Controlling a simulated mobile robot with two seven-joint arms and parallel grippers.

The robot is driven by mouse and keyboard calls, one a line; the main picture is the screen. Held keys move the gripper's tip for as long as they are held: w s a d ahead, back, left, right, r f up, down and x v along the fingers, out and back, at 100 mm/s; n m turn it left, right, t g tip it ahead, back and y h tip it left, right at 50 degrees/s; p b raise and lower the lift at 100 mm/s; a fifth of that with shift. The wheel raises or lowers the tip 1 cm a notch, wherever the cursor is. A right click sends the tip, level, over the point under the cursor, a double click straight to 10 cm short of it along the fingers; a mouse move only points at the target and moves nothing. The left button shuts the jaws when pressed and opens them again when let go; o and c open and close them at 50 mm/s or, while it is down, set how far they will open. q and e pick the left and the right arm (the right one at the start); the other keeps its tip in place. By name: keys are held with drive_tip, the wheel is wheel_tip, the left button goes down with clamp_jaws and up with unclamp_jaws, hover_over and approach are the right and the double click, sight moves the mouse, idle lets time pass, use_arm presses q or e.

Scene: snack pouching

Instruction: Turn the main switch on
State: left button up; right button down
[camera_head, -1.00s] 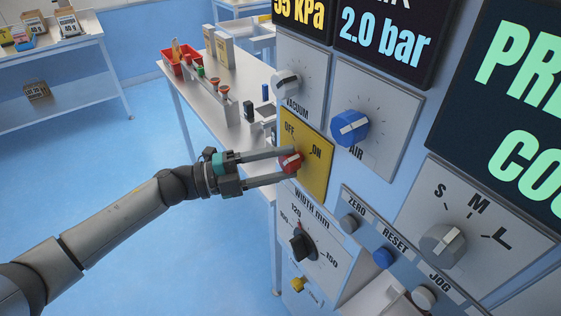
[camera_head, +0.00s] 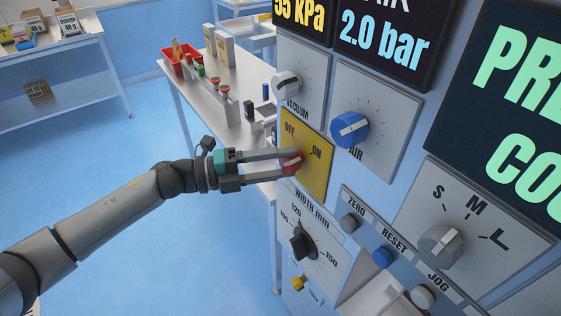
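The main switch is a red knob (camera_head: 291,163) on a yellow plate (camera_head: 318,178) marked OFF at upper left and ON at right. My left gripper (camera_head: 290,163) reaches in from the left, with one finger above the knob and one below. The fingers appear closed on the knob's sides and hide part of it. A pale mark shows on the knob's face, but its exact direction is too small to tell. My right gripper is not in view.
A blue AIR knob (camera_head: 350,129) and a VACUUM knob (camera_head: 286,84) sit close above. A black WIDTH knob (camera_head: 303,244) is below. ZERO, RESET and JOG buttons line the lower right. A white table (camera_head: 186,98) with a red bin (camera_head: 182,60) stands behind.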

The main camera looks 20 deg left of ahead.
use_arm(q)
drive_tip(key=o, duration=0.4)
drive_tip(key=shift+o, duration=0.2)
drive_tip(key=b+v, duration=0.2)
drive_tip(key=v, duration=1.3)
drive_tip(key=shift+a, duration=0.15)
